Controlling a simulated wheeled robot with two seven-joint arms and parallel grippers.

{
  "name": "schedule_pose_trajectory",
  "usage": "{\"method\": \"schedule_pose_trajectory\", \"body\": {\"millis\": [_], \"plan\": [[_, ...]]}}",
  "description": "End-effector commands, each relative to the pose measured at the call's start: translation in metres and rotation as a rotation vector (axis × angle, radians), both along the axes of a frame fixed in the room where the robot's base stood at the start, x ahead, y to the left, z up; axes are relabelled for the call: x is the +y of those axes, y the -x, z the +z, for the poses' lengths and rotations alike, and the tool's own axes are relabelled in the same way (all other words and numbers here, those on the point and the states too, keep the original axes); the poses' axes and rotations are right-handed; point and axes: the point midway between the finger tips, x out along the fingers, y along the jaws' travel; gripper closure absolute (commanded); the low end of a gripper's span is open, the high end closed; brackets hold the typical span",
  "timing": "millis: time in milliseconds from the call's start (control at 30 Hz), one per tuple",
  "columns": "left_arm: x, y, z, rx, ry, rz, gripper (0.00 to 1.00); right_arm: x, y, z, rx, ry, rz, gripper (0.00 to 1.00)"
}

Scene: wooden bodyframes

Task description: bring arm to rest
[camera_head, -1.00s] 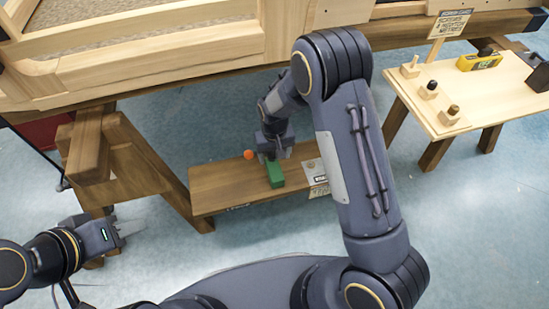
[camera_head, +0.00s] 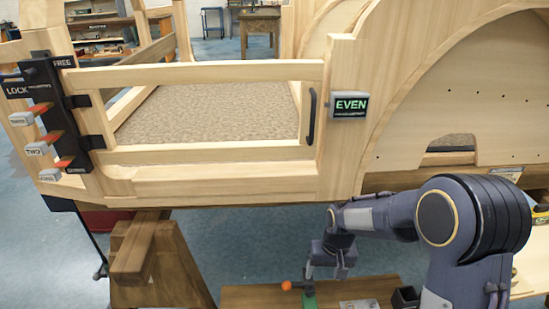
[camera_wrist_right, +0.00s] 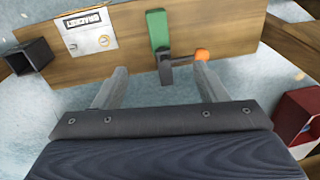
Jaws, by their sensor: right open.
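My right gripper (camera_head: 326,272) is open and empty, pointing down above a low wooden bench (camera_head: 250,297). The bench holds a green block (camera_head: 309,303) with an orange ball (camera_head: 286,285) beside it. There the green block (camera_wrist_right: 158,30) carries a dark lever ending in the orange ball (camera_wrist_right: 202,54), beyond the fingertips. Whether a finger touches the lever is unclear. My left gripper is out of view.
A wooden body frame with a framed door (camera_head: 220,172) and a lit "EVEN" sign (camera_head: 350,105) stands behind the arm. A trestle (camera_head: 150,255) stands left of the bench. A black open box (camera_wrist_right: 30,57) and a red box (camera_wrist_right: 300,115) flank it in the wrist view.

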Motion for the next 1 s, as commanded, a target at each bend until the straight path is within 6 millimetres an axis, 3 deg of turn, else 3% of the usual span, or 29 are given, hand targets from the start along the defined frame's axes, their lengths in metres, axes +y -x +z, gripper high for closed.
{"method": "schedule_pose_trajectory", "body": {"millis": [33, 200, 400, 600, 967, 1000], "plan": [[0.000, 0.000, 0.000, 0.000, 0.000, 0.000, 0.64, -0.010, 0.010, 0.023, -0.022, -0.046, -0.028, 0.34], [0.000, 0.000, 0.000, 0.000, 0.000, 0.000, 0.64, -0.035, 0.058, 0.086, -0.095, -0.173, -0.080, 0.34], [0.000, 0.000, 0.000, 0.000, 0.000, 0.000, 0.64, -0.054, 0.126, 0.137, -0.212, -0.267, -0.110, 0.34], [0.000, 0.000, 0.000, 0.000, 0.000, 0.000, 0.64, -0.060, 0.182, 0.156, -0.315, -0.290, -0.122, 0.34], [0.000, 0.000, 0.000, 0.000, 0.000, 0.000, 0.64, -0.058, 0.240, 0.154, -0.440, -0.261, -0.139, 0.34], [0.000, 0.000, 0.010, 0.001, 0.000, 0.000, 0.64, -0.058, 0.242, 0.164, -0.444, -0.259, -0.140, 0.34]]}}
